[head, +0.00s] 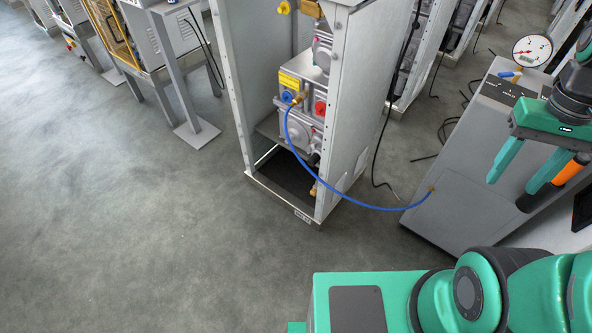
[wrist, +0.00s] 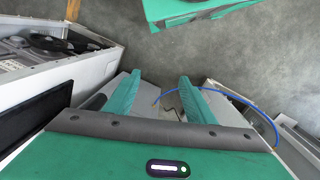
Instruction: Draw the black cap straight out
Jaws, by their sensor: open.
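My gripper (head: 510,186) is at the right in the head view, its two green fingers apart and empty, pointing down and left in front of a grey cabinet (head: 455,185). In the wrist view the fingers (wrist: 157,78) are also apart with nothing between them. The open dispenser frame (head: 343,120) stands to the left, well away from the gripper. Inside it is a grey metal unit (head: 302,135) with a blue cap (head: 287,97) and a red cap (head: 320,108).
A blue hose (head: 345,197) runs from the unit to the grey cabinet, crossing the front of the frame; it also shows in the wrist view (wrist: 262,112). A pressure gauge (head: 532,50) stands above the cabinet. The floor (head: 130,220) at left is clear.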

